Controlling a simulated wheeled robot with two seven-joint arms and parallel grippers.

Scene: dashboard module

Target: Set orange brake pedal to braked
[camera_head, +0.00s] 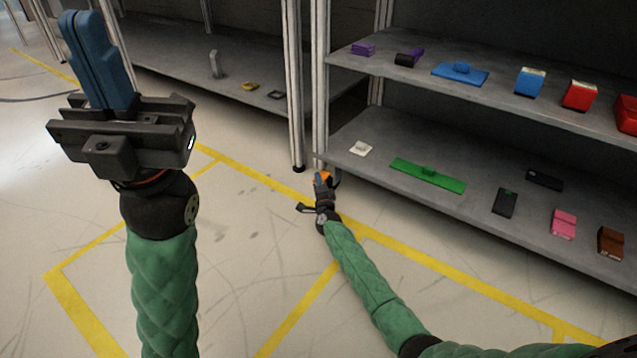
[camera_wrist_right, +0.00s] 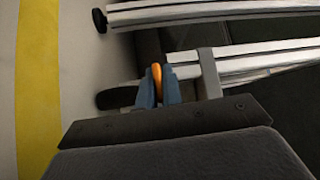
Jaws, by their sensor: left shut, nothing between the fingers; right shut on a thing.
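The orange brake pedal (camera_head: 327,176) is low by the shelf's front corner post in the head view. It also shows as a narrow orange piece (camera_wrist_right: 157,79) in the right wrist view. My right gripper (camera_head: 318,180) is at the pedal, its blue fingers (camera_wrist_right: 160,92) closed on either side of it. The fingers and wrist hide much of the pedal, and I cannot tell its exact angle. My left gripper (camera_head: 88,38) is raised at the upper left, its blue fingers shut together and empty, far from the pedal.
The lower shelf (camera_head: 375,185) holds a green bar (camera_head: 428,174), a white piece (camera_head: 361,148) and other modules. The upper shelf (camera_head: 420,97) carries a blue plate (camera_head: 460,74) and coloured blocks. Metal posts (camera_head: 294,90) stand close to my right gripper. Open floor lies between my arms.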

